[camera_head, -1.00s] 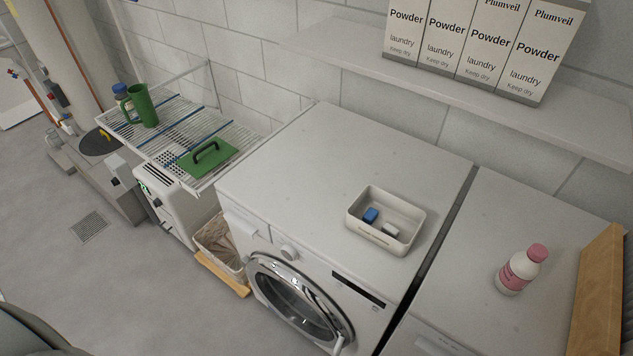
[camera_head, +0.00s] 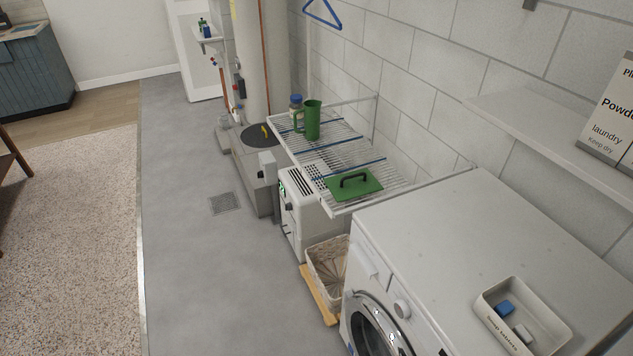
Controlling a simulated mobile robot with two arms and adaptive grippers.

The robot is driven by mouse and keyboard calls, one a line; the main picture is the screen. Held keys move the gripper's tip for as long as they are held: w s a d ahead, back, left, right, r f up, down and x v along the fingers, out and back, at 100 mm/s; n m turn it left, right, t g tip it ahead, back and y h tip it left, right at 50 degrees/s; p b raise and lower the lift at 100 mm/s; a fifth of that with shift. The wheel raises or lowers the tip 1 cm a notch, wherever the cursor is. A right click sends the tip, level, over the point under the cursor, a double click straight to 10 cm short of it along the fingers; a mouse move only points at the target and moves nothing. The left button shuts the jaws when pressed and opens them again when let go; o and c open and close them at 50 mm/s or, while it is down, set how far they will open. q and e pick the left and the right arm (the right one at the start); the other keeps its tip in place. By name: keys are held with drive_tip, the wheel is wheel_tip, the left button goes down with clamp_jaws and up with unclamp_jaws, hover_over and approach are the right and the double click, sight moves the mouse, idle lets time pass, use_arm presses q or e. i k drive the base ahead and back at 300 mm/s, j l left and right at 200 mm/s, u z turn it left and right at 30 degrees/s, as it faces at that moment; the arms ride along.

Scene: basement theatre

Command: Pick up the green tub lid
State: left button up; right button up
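The green tub lid (camera_head: 354,185) lies flat on the near end of a white wire rack (camera_head: 346,160) against the block wall. It is a flat green plate with a dark arched handle on top. A green jug (camera_head: 312,120) with a side handle stands farther back on the same rack, apart from the lid. Neither of my grippers shows in the head view.
A washing machine (camera_head: 450,235) with a white tray (camera_head: 495,322) on top stands right of the rack. A lined basket (camera_head: 328,262) and a white appliance (camera_head: 304,215) sit below the rack. The grey floor (camera_head: 205,270) to the left is clear.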

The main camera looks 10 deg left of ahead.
sight(356, 183)
drive_tip(key=i+z, duration=0.1)
drive_tip(key=z, duration=1.1)
drive_tip(key=i+j, duration=0.15)
drive_tip(key=j, duration=0.15)
drive_tip(key=i+j, duration=0.15)
drive_tip(key=j, duration=0.2)
drive_tip(key=i+j, duration=0.15)
drive_tip(key=j, duration=0.15)
drive_tip(key=i+j, duration=0.1)
drive_tip(key=j, duration=0.25)
drive_tip(key=i+j, duration=0.15)
drive_tip(key=j, duration=0.15)
drive_tip(key=z, duration=0.05)
